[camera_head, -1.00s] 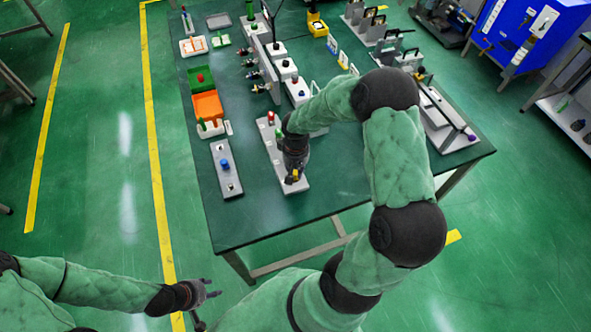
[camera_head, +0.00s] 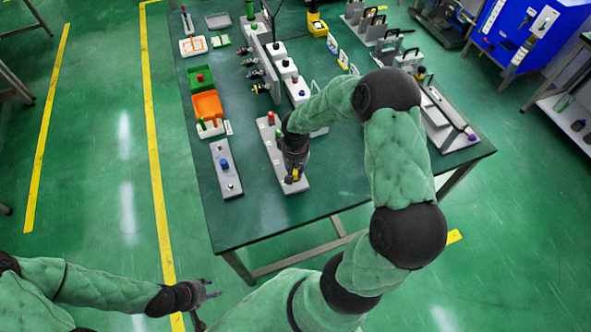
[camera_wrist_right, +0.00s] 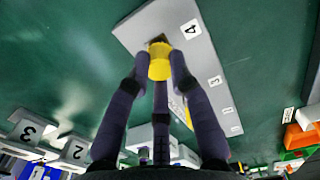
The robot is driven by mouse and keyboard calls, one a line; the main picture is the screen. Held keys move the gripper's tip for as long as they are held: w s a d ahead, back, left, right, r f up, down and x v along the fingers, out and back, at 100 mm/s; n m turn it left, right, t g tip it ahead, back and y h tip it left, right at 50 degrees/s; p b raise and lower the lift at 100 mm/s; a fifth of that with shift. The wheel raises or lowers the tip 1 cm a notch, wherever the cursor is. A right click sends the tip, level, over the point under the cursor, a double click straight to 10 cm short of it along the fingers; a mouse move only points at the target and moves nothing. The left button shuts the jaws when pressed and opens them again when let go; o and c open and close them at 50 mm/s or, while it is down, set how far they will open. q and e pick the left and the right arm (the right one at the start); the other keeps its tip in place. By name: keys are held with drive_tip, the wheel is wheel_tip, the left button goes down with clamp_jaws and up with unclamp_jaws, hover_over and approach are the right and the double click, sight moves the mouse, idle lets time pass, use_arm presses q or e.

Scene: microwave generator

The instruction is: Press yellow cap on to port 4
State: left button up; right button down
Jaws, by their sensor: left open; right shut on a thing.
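The yellow cap (camera_wrist_right: 160,62) is between the fingers of my right gripper (camera_wrist_right: 160,70), which is shut on it. The cap is over the grey port plate (camera_wrist_right: 200,52), beside the label 4 (camera_wrist_right: 190,29). A dark part shows just beyond the cap; I cannot tell whether the cap is fully seated. In the head view, my right gripper (camera_head: 294,178) points down at the near end of the plate (camera_head: 265,140), with the yellow cap (camera_head: 295,174) partly hidden. My left gripper (camera_head: 207,290) is open and empty, off the table at the lower left.
A red cap (camera_head: 271,117) and a green cap (camera_head: 279,133) stand further along the plate. A small plate with a blue cap (camera_head: 224,163) lies to the left. Green and orange bins (camera_head: 207,105) stand behind it. The table's near right part is clear.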

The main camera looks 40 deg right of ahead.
sight(296, 172)
drive_tip(key=shift+f+b, duration=0.5)
drive_tip(key=shift+f, duration=0.05)
drive_tip(key=c, duration=1)
unclamp_jaws()
drive_tip(key=shift+c, duration=0.2)
drive_tip(key=shift+r, duration=0.15)
wheel_tip(296, 172, up, 12)
